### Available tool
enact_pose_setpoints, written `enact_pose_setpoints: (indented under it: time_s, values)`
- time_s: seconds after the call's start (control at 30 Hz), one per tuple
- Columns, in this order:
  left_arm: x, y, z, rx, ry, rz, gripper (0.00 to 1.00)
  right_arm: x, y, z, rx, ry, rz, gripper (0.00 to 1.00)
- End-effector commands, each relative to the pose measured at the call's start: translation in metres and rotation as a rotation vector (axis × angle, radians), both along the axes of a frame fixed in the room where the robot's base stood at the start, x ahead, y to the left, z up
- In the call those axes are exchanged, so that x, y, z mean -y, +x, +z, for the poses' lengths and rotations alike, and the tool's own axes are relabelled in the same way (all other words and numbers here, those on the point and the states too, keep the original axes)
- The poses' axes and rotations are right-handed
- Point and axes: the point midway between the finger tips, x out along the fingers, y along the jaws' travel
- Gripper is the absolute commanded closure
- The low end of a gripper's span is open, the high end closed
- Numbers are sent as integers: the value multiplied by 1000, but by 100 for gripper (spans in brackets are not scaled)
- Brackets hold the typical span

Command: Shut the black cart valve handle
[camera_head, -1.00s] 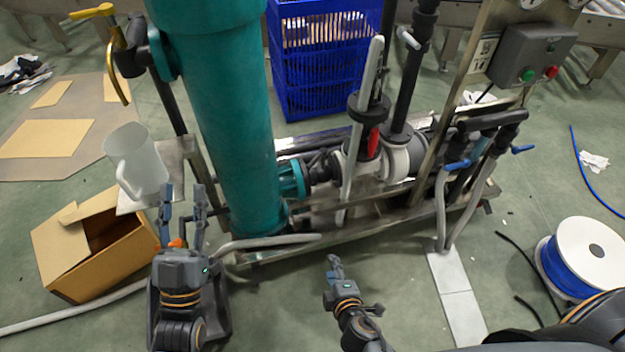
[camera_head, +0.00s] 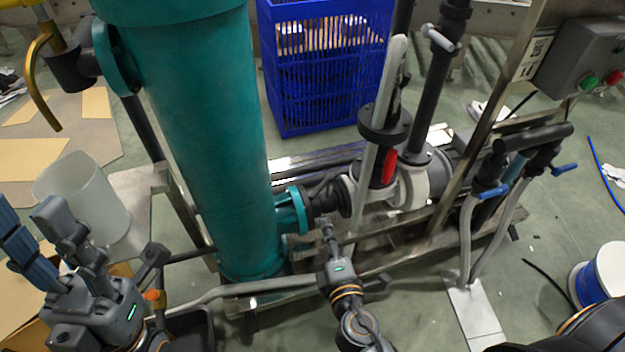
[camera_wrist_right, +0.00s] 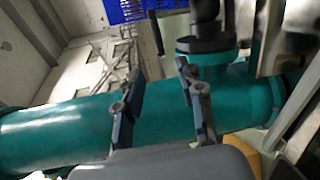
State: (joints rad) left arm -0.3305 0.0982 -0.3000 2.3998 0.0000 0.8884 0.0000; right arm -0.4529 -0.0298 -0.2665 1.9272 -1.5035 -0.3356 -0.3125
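The cart (camera_head: 440,235) carries a large teal column (camera_head: 205,130) and black pipework. No handle that is clearly black stands out. A red handle (camera_head: 390,167) hangs at the valve beside the grey upright pipe, a grey lever (camera_head: 438,38) sits on the black vertical pipe, and blue levers (camera_head: 565,168) show at the right. My right gripper (camera_head: 327,228) is in front of the cart, below the teal flange and the red handle. In the right wrist view its fingers (camera_wrist_right: 160,100) are apart and empty, with the teal column behind them. My left gripper (camera_head: 38,228) is open and empty near the white jug.
A white jug (camera_head: 75,190) stands at the left by a cardboard box. A grey hose (camera_head: 250,288) runs along the cart's front. A blue crate (camera_head: 320,70) stands behind the cart. A control box (camera_head: 580,60) and a cable spool (camera_head: 605,285) are at the right.

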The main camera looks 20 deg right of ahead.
Motion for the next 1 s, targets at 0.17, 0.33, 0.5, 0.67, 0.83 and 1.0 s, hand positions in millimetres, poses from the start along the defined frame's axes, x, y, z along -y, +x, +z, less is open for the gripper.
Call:
enact_pose_setpoints:
  time_s: [0.17,0.33,0.5,0.67,0.83,1.0]
  values:
    - [-1,-2,1,-1,-2,-1,60,1,12,0,4,-3,-1,62]
    - [-1,-2,0,-8,-2,-1,60,4,43,-4,5,-3,-1,62]
    - [-1,-2,0,-9,-1,0,60,8,80,-10,4,-3,-1,62]
    - [0,-2,-2,-6,-1,0,60,10,109,-15,3,-1,0,62]
    - [0,-1,-1,3,1,0,60,12,129,-19,2,-2,0,62]
    - [0,0,-1,2,2,-1,60,13,136,-19,1,-1,-1,62]
